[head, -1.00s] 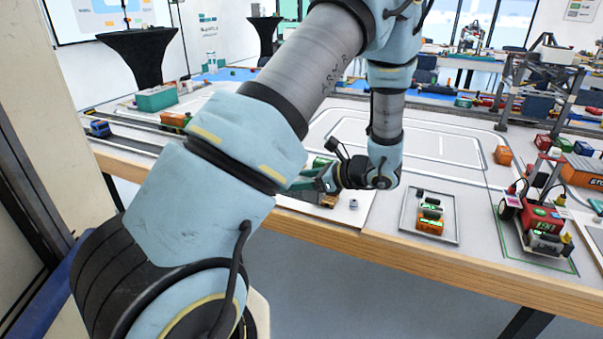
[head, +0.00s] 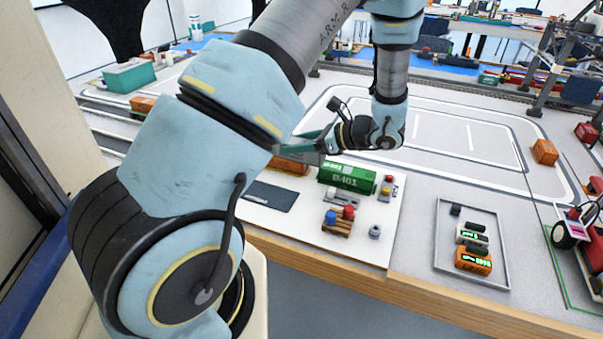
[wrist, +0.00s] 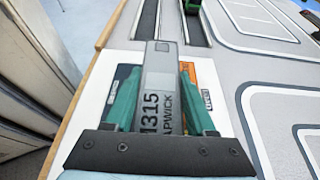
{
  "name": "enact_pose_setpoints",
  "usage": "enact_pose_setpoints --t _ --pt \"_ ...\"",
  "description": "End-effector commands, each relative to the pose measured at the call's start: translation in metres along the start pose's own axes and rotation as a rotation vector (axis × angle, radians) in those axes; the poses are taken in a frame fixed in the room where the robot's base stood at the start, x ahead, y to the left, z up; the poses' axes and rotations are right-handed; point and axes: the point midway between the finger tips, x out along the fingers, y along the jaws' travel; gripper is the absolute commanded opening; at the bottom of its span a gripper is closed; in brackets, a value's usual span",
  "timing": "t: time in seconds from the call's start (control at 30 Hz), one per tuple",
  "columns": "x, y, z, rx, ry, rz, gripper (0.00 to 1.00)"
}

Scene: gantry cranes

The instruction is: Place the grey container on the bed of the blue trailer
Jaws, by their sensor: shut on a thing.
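My gripper (wrist: 158,72) is shut on the grey container (wrist: 160,95), with one teal finger along each side. In the head view the grey container (head: 302,157) shows only partly, held above the white board, behind my arm. My gripper also shows there (head: 312,148). I cannot make out the blue trailer in either current view; my arm hides part of the table's left side.
Below the container is a white board (head: 300,221) with an orange container (head: 290,168), a green tank B401 (head: 347,178), a dark flat pad (head: 270,195) and small parts. A grey tray (head: 472,278) lies right. Dark lanes (wrist: 178,22) run ahead in the wrist view.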

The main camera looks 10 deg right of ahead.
Motion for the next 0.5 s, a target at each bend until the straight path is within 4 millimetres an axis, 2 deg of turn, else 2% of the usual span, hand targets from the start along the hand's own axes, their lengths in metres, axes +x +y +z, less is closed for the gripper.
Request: enact_pose_setpoints --t 0.2,0.5 --pt "0.014 0.001 -0.033 0.005 -0.001 0.001 0.00" --pt "0.026 0.001 -0.060 0.003 -0.001 0.002 0.00"
